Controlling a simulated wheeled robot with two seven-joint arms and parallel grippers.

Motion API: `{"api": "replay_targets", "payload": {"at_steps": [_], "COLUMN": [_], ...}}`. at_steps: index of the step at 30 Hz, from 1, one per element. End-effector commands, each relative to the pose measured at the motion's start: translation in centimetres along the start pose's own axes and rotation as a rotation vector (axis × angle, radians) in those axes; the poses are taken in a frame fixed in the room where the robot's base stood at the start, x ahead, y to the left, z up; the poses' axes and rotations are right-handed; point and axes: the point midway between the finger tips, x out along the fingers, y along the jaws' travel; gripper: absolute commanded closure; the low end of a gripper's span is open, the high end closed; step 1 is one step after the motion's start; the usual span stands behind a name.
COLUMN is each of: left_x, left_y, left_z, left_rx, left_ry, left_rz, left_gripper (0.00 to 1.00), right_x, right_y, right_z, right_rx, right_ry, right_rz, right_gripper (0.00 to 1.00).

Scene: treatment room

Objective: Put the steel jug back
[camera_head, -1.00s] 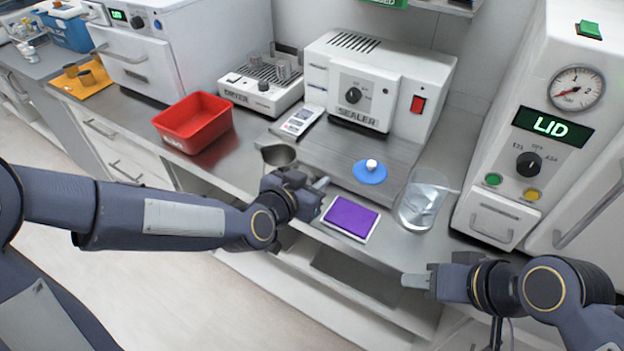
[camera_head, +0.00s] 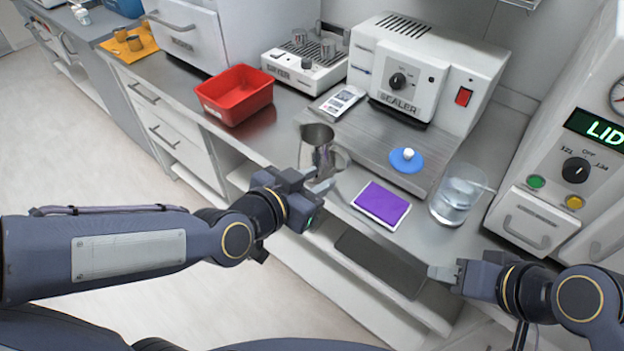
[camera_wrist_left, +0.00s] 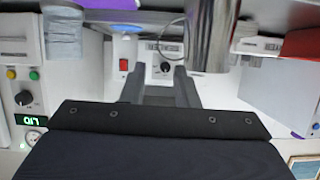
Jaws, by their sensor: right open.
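The steel jug (camera_head: 316,150) stands upright at the front edge of the steel counter, its handle on the right side. In the left wrist view the jug (camera_wrist_left: 208,38) is close up, with its handle just beyond the fingertips. My left gripper (camera_head: 322,183) is just in front of the jug, below its handle. In the left wrist view its fingers (camera_wrist_left: 160,82) are apart with nothing between them. My right gripper (camera_head: 445,275) is open and empty at the front right, clear of the counter.
A red bin (camera_head: 235,95) stands left of the jug. A purple pad (camera_head: 382,204), blue disc (camera_head: 406,160) and glass beaker (camera_head: 458,195) are to the right. The sealer (camera_head: 425,75) and dryer (camera_head: 305,68) stand behind. An open shelf lies below the counter.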

Motion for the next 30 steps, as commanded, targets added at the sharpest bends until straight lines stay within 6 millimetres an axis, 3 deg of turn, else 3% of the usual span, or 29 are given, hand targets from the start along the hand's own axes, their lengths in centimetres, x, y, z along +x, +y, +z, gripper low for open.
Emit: {"api": "replay_targets", "payload": {"at_steps": [10, 14, 17, 21, 27, 30], "left_x": [-1.0, -2.5, -5.4, -11.2, -18.0, -19.5], "left_y": [-0.1, -1.8, -4.3, -6.7, -6.9, -6.5], "left_z": [0.1, 0.9, 2.6, 6.4, 10.7, 11.7], "left_rx": [-0.002, -0.062, -0.178, -0.401, -0.673, -0.736], "left_ry": [-0.004, -0.059, -0.161, -0.335, -0.512, -0.554], "left_rz": [-0.001, -0.023, -0.061, -0.137, -0.225, -0.243], "left_gripper": [0.73, 0.73, 0.73, 0.73, 0.73, 0.73], "right_x": [0.0, 0.0, 0.0, 0.0, 0.0, 0.0], "right_y": [0.0, 0.0, 0.0, 0.0, 0.0, 0.0], "right_z": [0.0, 0.0, 0.0, 0.0, 0.0, 0.0], "right_rx": [0.0, 0.0, 0.0, 0.0, 0.0, 0.0], "right_ry": [0.0, 0.0, 0.0, 0.0, 0.0, 0.0], "right_rz": [0.0, 0.0, 0.0, 0.0, 0.0, 0.0], "right_gripper": [0.59, 0.59, 0.59, 0.59, 0.59, 0.59]}}
